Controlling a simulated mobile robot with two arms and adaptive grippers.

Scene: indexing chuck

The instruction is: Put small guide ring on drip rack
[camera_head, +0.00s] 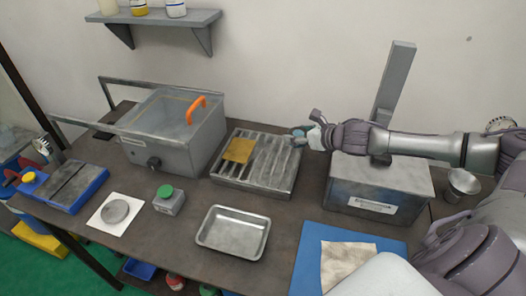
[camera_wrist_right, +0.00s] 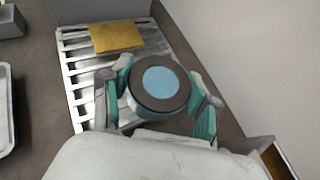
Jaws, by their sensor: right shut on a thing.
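My right gripper (camera_head: 309,135) is shut on a round dark grey ring with a pale blue centre, which looks like the small guide ring (camera_wrist_right: 144,98). In the right wrist view, the teal-padded fingers of the right gripper (camera_wrist_right: 160,88) grip it from both sides. The drip rack (camera_head: 228,178) is a grey slatted tray on the bench; it also shows in the right wrist view (camera_wrist_right: 82,79). The held ring is over or beside the rack's back right end; its exact height is unclear. My left gripper is not in view.
A yellow-brown plate (camera_head: 239,150) lies on the rack's left part; the slats right of it are bare. A grey tank with an orange handle (camera_head: 197,109) stands left of the rack. A metal box (camera_head: 375,188) stands to the right, an empty tray (camera_head: 233,232) in front.

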